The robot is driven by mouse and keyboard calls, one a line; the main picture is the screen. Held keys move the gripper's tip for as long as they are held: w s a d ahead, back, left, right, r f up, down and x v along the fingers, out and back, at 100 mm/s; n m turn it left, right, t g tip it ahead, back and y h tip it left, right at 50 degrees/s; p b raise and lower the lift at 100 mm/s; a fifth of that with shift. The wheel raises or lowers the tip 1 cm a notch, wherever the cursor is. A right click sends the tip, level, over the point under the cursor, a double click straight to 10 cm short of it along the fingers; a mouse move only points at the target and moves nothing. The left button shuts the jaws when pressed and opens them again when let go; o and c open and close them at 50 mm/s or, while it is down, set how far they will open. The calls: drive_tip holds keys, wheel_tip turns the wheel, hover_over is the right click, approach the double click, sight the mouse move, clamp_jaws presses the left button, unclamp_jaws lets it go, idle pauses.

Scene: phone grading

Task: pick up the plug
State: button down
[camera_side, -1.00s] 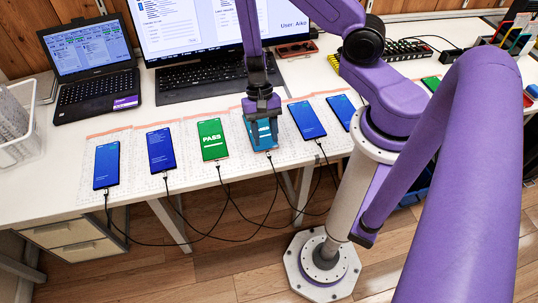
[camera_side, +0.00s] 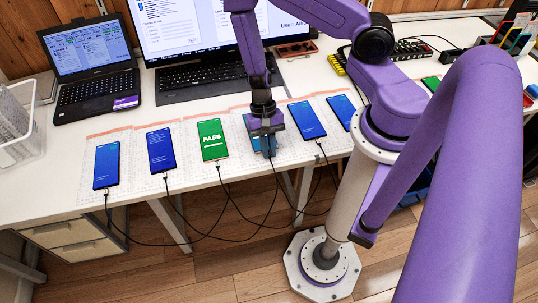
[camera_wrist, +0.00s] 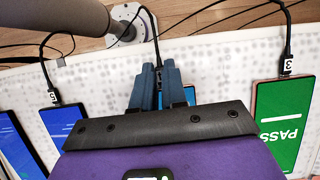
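My gripper (camera_wrist: 158,82) points down at the front edge of the table, over the lower end of the middle phone (camera_wrist: 188,95). In the side view, my gripper (camera_side: 266,130) covers most of this phone (camera_side: 249,119). In the wrist view, a small plug (camera_wrist: 158,75) with a black cable shows in the narrow gap between the two blue-grey fingers. The fingers stand apart, one on each side of the plug. Whether they touch it is hidden. The cable runs from the plug over the table edge.
A green PASS phone (camera_side: 212,139) with plug 3 (camera_wrist: 287,65) lies on one side and a blue phone (camera_side: 307,119) on the other, each with its cable. More blue phones lie along the row. A laptop (camera_side: 95,95) and a keyboard (camera_side: 205,80) stand behind.

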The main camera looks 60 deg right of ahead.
drive_tip(key=shift+r, duration=0.1)
idle(0.3)
wheel_tip(320, 180, up, 10)
idle(0.7)
drive_tip(key=shift+f, duration=0.2)
idle(0.4)
hover_over(270, 157)
drive_tip(key=shift+n, duration=0.4)
drive_tip(key=shift+f, duration=4.85)
